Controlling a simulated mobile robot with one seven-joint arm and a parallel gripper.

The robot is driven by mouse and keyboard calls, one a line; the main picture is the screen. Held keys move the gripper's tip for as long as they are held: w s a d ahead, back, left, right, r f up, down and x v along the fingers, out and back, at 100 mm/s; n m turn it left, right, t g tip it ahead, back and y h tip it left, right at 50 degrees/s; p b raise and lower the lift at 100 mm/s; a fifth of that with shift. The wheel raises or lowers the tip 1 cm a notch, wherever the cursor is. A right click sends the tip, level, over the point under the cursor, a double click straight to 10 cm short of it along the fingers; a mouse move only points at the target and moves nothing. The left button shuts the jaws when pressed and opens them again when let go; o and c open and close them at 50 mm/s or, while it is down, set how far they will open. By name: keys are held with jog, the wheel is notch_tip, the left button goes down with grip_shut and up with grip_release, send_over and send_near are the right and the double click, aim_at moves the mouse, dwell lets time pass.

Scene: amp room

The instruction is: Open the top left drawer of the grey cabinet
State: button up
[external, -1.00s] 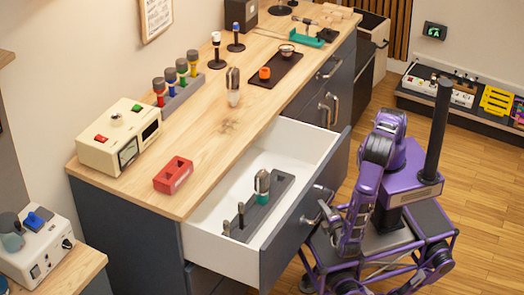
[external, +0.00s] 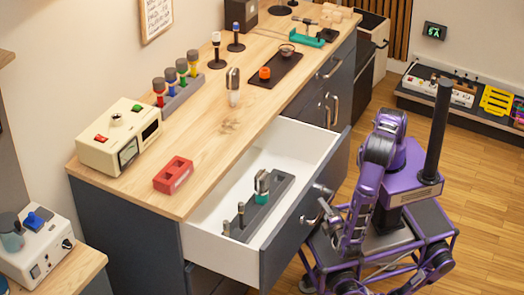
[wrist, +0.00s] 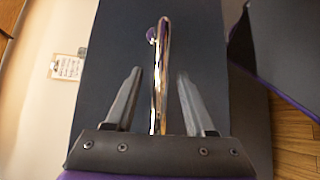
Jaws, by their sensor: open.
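The grey cabinet (external: 128,235) has a wooden top, and its top left drawer (external: 290,245) is pulled well out, showing a white interior. The drawer holds a grey tray with several upright tools (external: 262,184). My gripper (external: 318,200) is at the front of this drawer, by its handle, and is small in the external view. In the wrist view my gripper (wrist: 160,90) is open, with its two fingers on either side of the shiny bar handle (wrist: 162,75). Gaps show between the bar and both fingers.
On the cabinet top stand a cream instrument box (external: 117,138), a red block (external: 173,175), a rack of coloured-band tools (external: 180,85) and a black tray (external: 277,68). Another handle (external: 331,68) is farther along the cabinet. Wooden floor (external: 450,130) lies open behind my base.

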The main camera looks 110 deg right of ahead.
jog(key=a+r, duration=0.2)
jog(key=a, duration=1.4)
jog(key=shift+a+r, duration=0.2)
jog(key=shift+a, duration=0.1)
jog(key=shift+w, duration=0.15)
